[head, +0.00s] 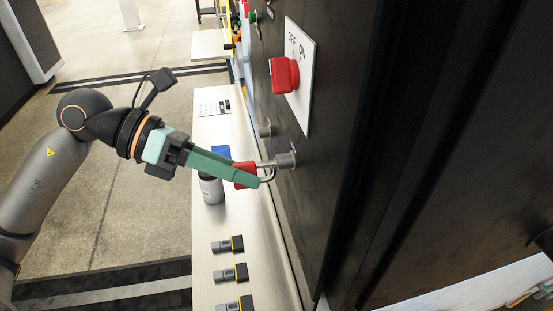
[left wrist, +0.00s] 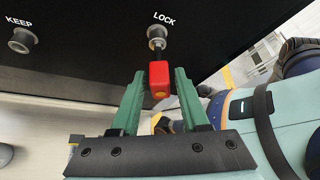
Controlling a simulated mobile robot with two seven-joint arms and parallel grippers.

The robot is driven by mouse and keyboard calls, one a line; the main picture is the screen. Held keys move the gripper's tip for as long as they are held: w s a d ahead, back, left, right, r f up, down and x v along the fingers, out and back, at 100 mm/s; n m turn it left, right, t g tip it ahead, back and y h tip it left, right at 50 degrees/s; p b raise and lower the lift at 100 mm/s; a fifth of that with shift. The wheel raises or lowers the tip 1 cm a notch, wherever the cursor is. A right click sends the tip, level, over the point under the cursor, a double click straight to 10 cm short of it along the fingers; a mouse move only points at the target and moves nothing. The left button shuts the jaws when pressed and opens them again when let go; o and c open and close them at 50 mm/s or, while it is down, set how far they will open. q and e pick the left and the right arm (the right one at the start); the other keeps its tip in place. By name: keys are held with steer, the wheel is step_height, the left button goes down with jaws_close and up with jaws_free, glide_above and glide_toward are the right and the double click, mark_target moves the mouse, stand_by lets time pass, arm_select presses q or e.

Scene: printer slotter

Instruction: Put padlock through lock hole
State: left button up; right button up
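A red padlock (head: 244,174) with a metal shackle (head: 268,171) is level with the lower peg (head: 286,160) on the dark panel. The left wrist view shows the padlock (left wrist: 160,78) just below the peg (left wrist: 157,36) marked LOCK, its shackle reaching up to it. Whether the shackle passes through the peg's hole I cannot tell. My left gripper (head: 258,183) has its green fingers either side of the padlock; in the left wrist view the fingers (left wrist: 160,74) stand apart with a visible gap on each side of the red body. My right gripper is not in view.
A second peg marked KEEP (left wrist: 22,40) is beside the LOCK peg. A red OFF/ON switch (head: 284,75) on a white plate is above. Below is a narrow pale ledge (head: 225,222) with a dark bottle (head: 211,188), a blue item (head: 220,152) and several black-and-yellow parts (head: 232,272).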

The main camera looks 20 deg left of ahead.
arm_select(q)
steer(key=shift+o, duration=1.2)
